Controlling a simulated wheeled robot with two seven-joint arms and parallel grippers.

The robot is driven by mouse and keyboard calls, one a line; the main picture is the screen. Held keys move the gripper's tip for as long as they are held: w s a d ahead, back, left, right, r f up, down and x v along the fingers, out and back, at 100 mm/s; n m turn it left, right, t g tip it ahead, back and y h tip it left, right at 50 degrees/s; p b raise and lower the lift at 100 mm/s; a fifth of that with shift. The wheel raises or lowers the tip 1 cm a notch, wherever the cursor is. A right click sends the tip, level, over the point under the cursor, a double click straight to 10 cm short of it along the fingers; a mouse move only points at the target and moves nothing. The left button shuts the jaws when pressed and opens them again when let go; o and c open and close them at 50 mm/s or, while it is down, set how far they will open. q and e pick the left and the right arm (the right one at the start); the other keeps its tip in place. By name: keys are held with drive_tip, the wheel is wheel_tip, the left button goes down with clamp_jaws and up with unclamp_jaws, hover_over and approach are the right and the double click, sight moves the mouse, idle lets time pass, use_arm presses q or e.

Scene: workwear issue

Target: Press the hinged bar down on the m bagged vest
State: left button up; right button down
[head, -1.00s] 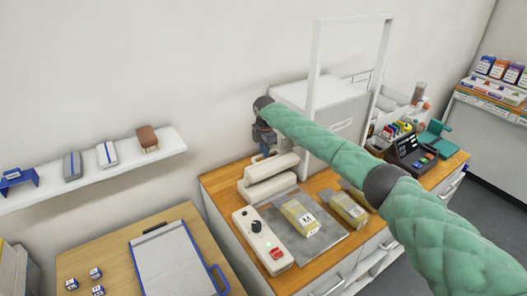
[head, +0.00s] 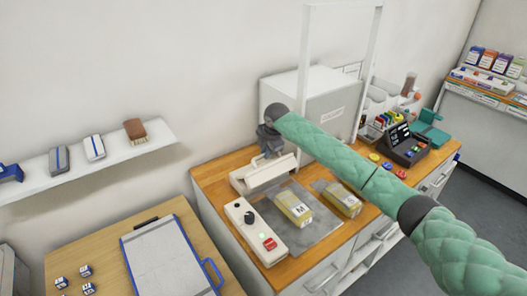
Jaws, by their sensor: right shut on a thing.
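The m bagged vest (head: 293,208) is a yellow pack with a white M label. It lies on the grey plate (head: 318,236) of a cream sealer (head: 246,222). The sealer's pale hinged bar (head: 270,173) is behind the pack, low over its base. I cannot tell whether the pack's far edge reaches under the bar. My right gripper (head: 272,152) is shut on the bar's upper side, its fingertips partly hidden by the wrist. My left gripper is not in view.
A second bagged vest (head: 342,198) lies to the right of the first. A large white box (head: 320,105) and white frame stand behind. A dark keypad device (head: 404,145) is at the right.

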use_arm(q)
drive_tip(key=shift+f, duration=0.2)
use_arm(e)
drive_tip(key=shift+s+d+f, duration=0.1)
drive_tip(key=shift+s, duration=0.05)
drive_tip(key=c, duration=1.4)
unclamp_jaws()
drive_tip(key=shift+r+b, duration=0.25)
drive_tip(key=shift+b, duration=0.05)
drive_tip(key=shift+s+d+r, duration=0.1)
drive_tip(key=shift+r, duration=0.2)
drive_tip(key=b+v, duration=0.3)
drive_tip(key=v, duration=0.2)
drive_tip(key=shift+s+d+r, duration=0.1)
drive_tip(key=shift+r, duration=0.05)
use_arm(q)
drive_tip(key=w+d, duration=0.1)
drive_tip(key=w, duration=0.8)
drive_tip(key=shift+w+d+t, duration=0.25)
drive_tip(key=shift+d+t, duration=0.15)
use_arm(e)
drive_tip(key=shift+s+d+r, duration=0.1)
drive_tip(key=shift+s+r, duration=0.1)
drive_tip(key=shift+r, duration=0.45)
